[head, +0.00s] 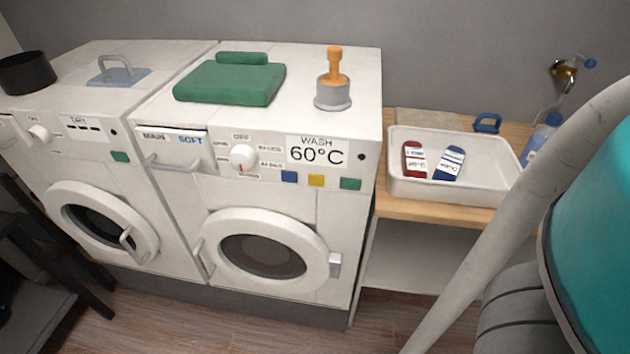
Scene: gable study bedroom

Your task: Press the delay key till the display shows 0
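The washer (345,205) on the right has a display (317,152) that reads "WASH 60°C". Below the display sit a blue key (289,177), a yellow key (316,181) and a green key (350,184). I cannot read any label that marks one as the delay key. The dryer (55,165) on the left has a small display (83,124) with dashes and one green key (120,157). Part of my arm crosses the right side of the view. My gripper is not in view.
A dial (243,157) and drawer handle (172,161) stick out of the washer front. The washer door (265,255) is shut. Green folded cloth (230,82) and an orange-handled tool (334,70) rest on top. A white basin (450,186) stands on the right.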

